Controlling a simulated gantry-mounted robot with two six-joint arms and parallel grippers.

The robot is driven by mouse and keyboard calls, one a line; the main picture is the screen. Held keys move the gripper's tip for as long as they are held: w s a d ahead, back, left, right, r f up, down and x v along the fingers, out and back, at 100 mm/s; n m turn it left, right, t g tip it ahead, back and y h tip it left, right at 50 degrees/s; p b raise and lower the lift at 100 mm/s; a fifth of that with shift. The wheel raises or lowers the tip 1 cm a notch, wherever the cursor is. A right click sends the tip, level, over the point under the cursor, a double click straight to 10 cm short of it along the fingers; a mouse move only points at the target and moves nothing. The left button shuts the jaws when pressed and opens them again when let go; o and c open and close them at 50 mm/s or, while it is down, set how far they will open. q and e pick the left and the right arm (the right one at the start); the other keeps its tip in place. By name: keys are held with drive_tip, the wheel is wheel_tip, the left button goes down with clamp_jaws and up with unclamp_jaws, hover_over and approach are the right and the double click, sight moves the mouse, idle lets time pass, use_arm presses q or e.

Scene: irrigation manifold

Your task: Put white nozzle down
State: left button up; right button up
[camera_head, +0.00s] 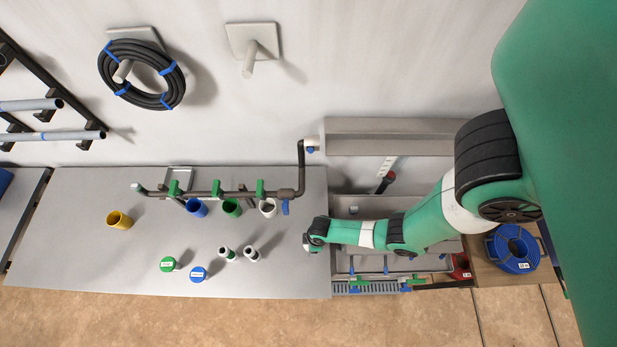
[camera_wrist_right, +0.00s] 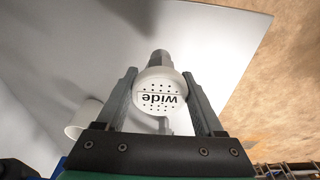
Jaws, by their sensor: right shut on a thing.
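The white nozzle (camera_wrist_right: 160,92), with a perforated round face and a "wide" label, is between the two fingers of my right gripper (camera_wrist_right: 158,78), which is shut on it. In the head view, my right gripper (camera_head: 311,243) is over the right end of the grey worktop (camera_head: 90,250), and the nozzle is too small to make out there. The worktop is below the nozzle in the right wrist view, but I cannot tell whether they touch. My left gripper is not in view.
A dark manifold pipe (camera_head: 235,193) runs along the back. Blue (camera_head: 196,208), green (camera_head: 231,208), white (camera_head: 267,208) and yellow (camera_head: 120,220) cups stand on the worktop. Green-topped (camera_head: 167,264) and blue-topped (camera_head: 198,274) pieces stand nearer the front. The worktop's front right is clear.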

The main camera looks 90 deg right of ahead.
drive_tip(key=shift+w+d+f, duration=0.15)
drive_tip(key=f+b, duration=0.4)
drive_tip(key=shift+w+d, duration=0.15)
drive_tip(key=shift+d, duration=0.25)
drive_tip(key=shift+a+f, duration=0.15)
drive_tip(key=shift+r, duration=0.2)
drive_tip(key=shift+f, duration=0.25)
drive_tip(key=o, duration=1.5)
drive_tip(key=shift+r, duration=0.1)
drive_tip(key=shift+o, duration=0.2)
drive_tip(key=r+p, duration=0.4)
drive_tip(key=r, duration=0.1)
drive_tip(key=s+r+p, duration=0.1)
drive_tip(key=r+p, duration=0.2)
drive_tip(key=shift+f, duration=0.1)
